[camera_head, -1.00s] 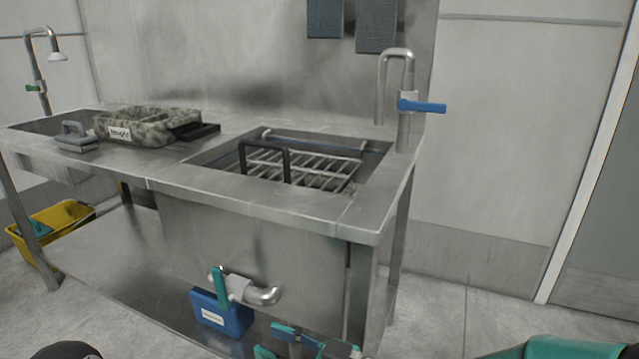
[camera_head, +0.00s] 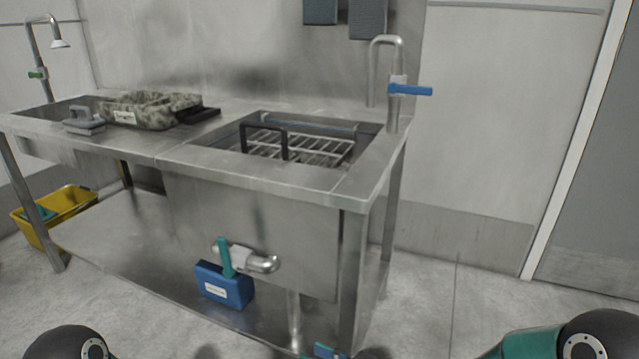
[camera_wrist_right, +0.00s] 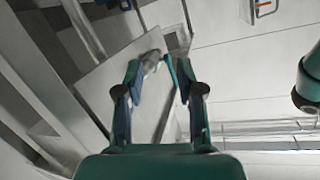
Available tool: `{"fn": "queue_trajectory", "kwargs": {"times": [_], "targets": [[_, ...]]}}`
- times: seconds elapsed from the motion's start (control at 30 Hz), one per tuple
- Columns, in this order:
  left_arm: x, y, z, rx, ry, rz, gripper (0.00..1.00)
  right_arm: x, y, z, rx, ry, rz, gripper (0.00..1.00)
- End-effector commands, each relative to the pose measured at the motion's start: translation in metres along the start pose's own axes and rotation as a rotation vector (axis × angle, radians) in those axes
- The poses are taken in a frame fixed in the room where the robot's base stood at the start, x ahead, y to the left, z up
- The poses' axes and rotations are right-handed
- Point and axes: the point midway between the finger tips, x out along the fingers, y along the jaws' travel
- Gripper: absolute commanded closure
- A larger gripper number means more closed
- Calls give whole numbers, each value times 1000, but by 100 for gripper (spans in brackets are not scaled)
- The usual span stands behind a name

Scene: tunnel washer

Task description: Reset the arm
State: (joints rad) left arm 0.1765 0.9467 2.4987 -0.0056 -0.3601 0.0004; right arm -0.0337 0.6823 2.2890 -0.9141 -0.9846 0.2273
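My right gripper (camera_wrist_right: 160,72) is open in the right wrist view, with its two fingers apart and nothing visible held between them. In the head view, a small teal and blue gripper part (camera_head: 326,350) shows at the bottom edge; the frame cuts it off and I cannot tell which arm it belongs to. My dark arm joints show at the lower left and lower right corners. My left gripper cannot be made out.
A steel sink table stands ahead, with a wire rack (camera_head: 305,148) in its basin, a camouflage-patterned tray (camera_head: 150,108) and a grey-handled tool (camera_head: 83,122) on top. Below are a drain pipe (camera_head: 262,263), a blue box (camera_head: 224,287) and a yellow bin (camera_head: 62,213). Floor at right is clear.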

Motion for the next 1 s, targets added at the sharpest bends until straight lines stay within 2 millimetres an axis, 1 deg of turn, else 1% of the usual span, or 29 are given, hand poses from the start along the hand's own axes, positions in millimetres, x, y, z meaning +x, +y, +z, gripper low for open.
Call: {"fn": "queue_trajectory", "kwargs": {"times": [0.03,0.07,0.17,0.2,0.23,0.27,0.3,0.37,0.43,0.5,0.6,0.7,0.77,0.87,1.0], "targets": [[-2,1,0,0,0,0,0,-4,12,19,55,-38,46,62],[-2,1,0,0,0,0,0,-7,19,32,88,-63,77,62],[-4,2,0,0,0,0,0,-23,42,83,221,-171,197,62],[-6,2,0,0,0,0,0,-33,50,110,287,-230,253,62],[-6,2,0,0,0,0,0,-41,54,129,335,-275,295,62],[-7,2,0,0,0,0,0,-50,57,148,381,-321,334,62],[-7,3,0,0,0,0,0,-62,58,172,444,-384,383,62],[-8,3,0,0,0,0,0,-80,56,203,524,-471,444,62],[-8,3,0,0,0,0,0,-99,49,233,610,-566,503,62],[-9,3,0,0,0,0,0,-118,38,258,686,-658,551,62],[-8,3,0,0,0,0,0,-143,18,284,784,-789,606,62],[-8,3,0,0,0,0,0,-166,-1,300,863,-915,631,62],[-29,10,1,-1,-1,0,0,-170,-7,278,848,-916,621,62],[-49,18,0,0,1,0,0,-174,-13,259,847,-913,621,62],[-81,29,0,0,0,0,0,-180,-22,227,847,-912,621,62]]}}
